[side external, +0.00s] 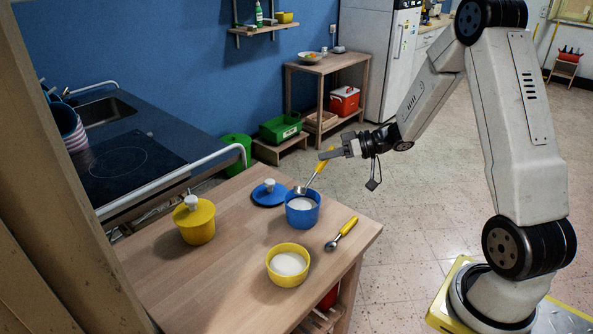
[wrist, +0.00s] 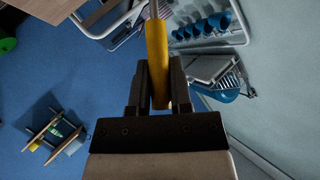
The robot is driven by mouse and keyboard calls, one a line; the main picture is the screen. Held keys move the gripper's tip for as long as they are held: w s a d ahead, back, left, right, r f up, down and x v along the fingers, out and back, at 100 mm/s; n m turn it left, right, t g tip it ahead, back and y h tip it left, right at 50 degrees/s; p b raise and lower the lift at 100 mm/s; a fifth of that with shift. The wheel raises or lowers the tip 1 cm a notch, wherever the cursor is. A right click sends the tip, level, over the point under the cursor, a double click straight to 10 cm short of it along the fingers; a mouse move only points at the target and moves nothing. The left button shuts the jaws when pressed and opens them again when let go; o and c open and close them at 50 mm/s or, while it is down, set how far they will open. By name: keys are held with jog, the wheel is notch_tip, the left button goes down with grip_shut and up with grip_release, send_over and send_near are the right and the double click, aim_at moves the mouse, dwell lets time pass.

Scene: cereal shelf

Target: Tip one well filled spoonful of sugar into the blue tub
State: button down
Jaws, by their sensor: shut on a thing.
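My gripper (side external: 328,154) is shut on the yellow handle of a metal spoon (side external: 317,172), which it holds slanted over the table. The handle also shows between the jaws in the wrist view (wrist: 156,60). The spoon's bowl is low, at or just above the far rim of the blue tub (side external: 302,218); I cannot tell whether it touches or what it holds. The blue tub is open with white sugar visible inside. An open yellow tub (side external: 288,278) of white sugar stands nearer the camera. The spoon's bowl is out of sight in the wrist view.
A blue lid with a white knob (side external: 269,193) lies behind the blue tub. A lidded yellow tub (side external: 196,228) stands to the left. A second yellow-handled spoon (side external: 342,233) lies at the right on the wooden table (side external: 190,285). The table's front left is clear.

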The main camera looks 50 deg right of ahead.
jog(key=s+a+r+n+t+h, duration=0.1)
jog(key=s+a+r+n+h, duration=0.2)
jog(key=a+n, duration=0.3)
jog(key=shift+s+a+r+t+h, duration=0.25)
jog(key=shift+a+r+t+h, duration=0.2)
jog(key=shift+r, duration=0.45)
jog(key=shift+a, duration=0.1)
